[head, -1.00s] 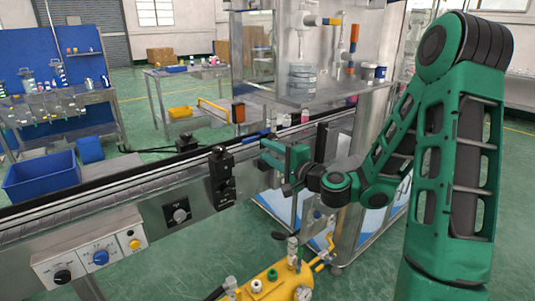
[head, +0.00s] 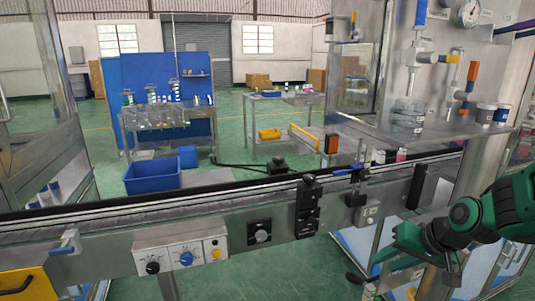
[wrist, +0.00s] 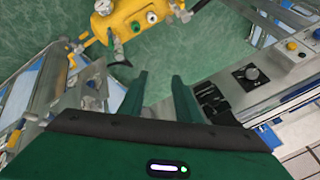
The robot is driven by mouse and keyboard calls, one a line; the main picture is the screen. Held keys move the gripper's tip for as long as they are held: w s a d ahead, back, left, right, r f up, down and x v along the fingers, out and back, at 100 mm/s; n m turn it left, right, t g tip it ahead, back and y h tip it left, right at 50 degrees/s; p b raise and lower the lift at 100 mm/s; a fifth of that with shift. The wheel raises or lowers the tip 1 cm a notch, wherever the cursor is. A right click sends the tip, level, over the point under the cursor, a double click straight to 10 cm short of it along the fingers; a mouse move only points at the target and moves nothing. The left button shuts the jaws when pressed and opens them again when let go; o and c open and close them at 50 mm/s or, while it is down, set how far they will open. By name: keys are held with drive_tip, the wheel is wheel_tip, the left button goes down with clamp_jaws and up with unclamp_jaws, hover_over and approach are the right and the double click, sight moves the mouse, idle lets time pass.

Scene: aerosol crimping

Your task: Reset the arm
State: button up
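My gripper (wrist: 156,88) shows in the wrist view with its two green fingers apart and nothing between them. It points down over the green floor, with a yellow tank (wrist: 128,20) beyond the fingertips. In the head view my green arm is at the right edge, and the gripper end (head: 385,257) hangs in front of the conveyor's right part. The fingertips are hard to make out there.
The conveyor (head: 190,205) runs across the head view, with a control box (head: 180,253) on its front. A machine enclosure (head: 440,70) stands at right. A blue bin (head: 153,173) and work tables are behind. Open floor lies beyond.

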drive_tip(key=s+d+r+m+g+h, duration=0.1)
drive_tip(key=s+d+g, duration=0.1)
drive_tip(key=s, duration=0.5)
drive_tip(key=s+d+r+m+g, duration=0.1)
drive_tip(key=s+d, duration=0.3)
drive_tip(key=s, duration=0.4)
drive_tip(key=s+d+r+m+g+h, duration=0.1)
drive_tip(key=s+d+r+g, duration=0.2)
drive_tip(key=s, duration=0.5)
drive_tip(key=shift+s+d+h, duration=0.15)
drive_tip(key=shift+d+h, duration=0.15)
drive_tip(key=shift+d, duration=0.2)
drive_tip(key=shift+w+f, duration=0.25)
drive_tip(key=shift+w, duration=0.4)
drive_tip(key=shift+o, duration=0.2)
